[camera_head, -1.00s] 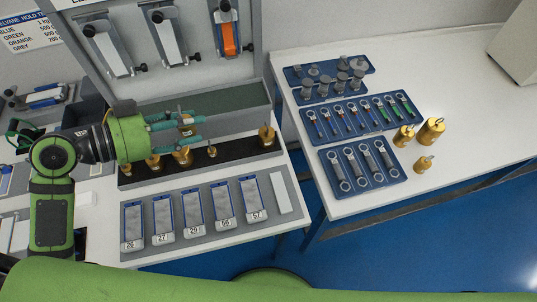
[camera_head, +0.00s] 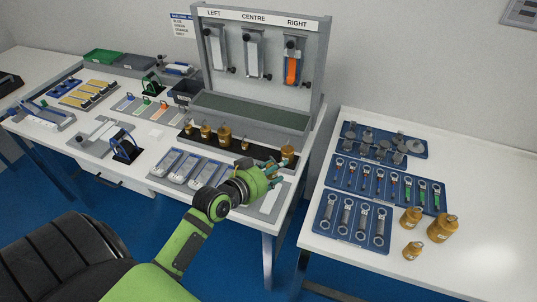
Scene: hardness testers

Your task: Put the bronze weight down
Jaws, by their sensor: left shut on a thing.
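My left gripper (camera_head: 279,173) is at the right end of the front bench, over the right end of the grey panel of numbered strips. Its teal fingers are shut on a bronze weight, which they largely hide in this view. A bronze weight (camera_head: 288,153) shows just behind the fingertips, at the right end of the black rack (camera_head: 262,153). Several other bronze weights, among them one near the rack's middle (camera_head: 224,136), stand upright along the rack. My right gripper is not in view.
The right table (camera_head: 480,270) holds blue trays of wrenches (camera_head: 353,220) and grey weights (camera_head: 383,141), plus three brass weights (camera_head: 441,228). Its right part is bare. A gap separates the tables. A backboard (camera_head: 260,60) with hanging samples stands behind the rack.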

